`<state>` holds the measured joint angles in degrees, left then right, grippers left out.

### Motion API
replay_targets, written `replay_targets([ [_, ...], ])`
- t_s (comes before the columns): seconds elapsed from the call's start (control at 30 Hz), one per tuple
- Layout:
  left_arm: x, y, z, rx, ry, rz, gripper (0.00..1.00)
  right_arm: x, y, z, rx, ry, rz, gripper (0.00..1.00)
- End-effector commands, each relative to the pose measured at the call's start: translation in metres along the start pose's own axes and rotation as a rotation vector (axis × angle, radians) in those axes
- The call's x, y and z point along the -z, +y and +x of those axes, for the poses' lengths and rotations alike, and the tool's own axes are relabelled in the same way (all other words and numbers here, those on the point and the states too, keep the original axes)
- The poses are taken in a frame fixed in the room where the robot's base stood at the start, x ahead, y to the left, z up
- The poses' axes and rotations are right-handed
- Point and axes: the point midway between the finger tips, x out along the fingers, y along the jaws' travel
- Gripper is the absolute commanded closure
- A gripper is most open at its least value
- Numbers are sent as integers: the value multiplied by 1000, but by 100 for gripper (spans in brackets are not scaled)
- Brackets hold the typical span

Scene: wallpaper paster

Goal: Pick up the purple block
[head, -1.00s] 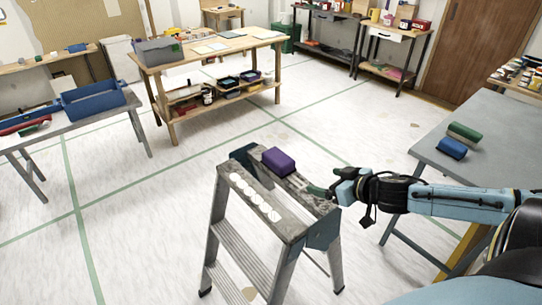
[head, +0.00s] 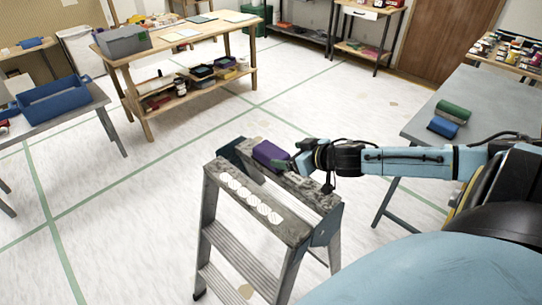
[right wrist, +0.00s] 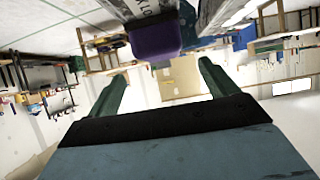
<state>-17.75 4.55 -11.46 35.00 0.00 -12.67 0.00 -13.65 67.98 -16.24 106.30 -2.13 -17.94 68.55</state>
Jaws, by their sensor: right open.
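The purple block (head: 268,155) lies on the top of the grey stepladder (head: 228,169), towards its far side. It also shows at the top of the right wrist view (right wrist: 155,40), ahead of the fingers. My right gripper (head: 298,161) is at the block's right side, very close to it; I cannot tell whether it touches. In the right wrist view its two green fingers (right wrist: 162,85) stand wide apart with nothing held between them. My left gripper is not in view.
A grey table (head: 425,115) at the right bears a blue block (head: 443,127) and a green block (head: 453,110). A blue open toolbox (head: 52,101) stands on the left table. A wooden workbench (head: 170,48) stands behind. The floor around the ladder is clear.

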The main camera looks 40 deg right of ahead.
Motion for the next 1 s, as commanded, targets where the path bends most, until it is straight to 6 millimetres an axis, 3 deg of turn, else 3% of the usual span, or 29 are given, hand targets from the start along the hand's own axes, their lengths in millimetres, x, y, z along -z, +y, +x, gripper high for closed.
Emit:
replay_targets([
  [0.3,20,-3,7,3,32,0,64,1,0,28,0,3,-1,15],
  [0.63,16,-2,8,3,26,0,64,1,0,39,1,2,0,15],
  [1.0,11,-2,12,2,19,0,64,3,-1,76,-1,2,0,15],
])
